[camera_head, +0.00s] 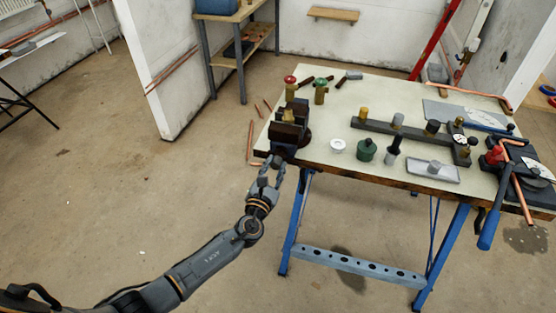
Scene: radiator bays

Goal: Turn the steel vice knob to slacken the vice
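The dark vice (289,131) stands at the left front corner of the workbench (330,110), with a brass fitting (288,115) in its jaws. My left gripper (271,171) is just below and in front of the vice, off the bench's front edge. Its two fingers look apart, with the tips close to the vice's front end. The steel knob is not clearly visible; it is small and lies around the fingertips. I cannot tell whether the fingers touch it. My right gripper is not in view.
Red-handled (290,87) and green-handled (320,90) valves stand behind the vice. A white ring (337,145), a green canister (367,151) and a grey tray (432,170) lie along the front edge. A pipe bender (500,190) is at the right. The floor to the left is mostly clear.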

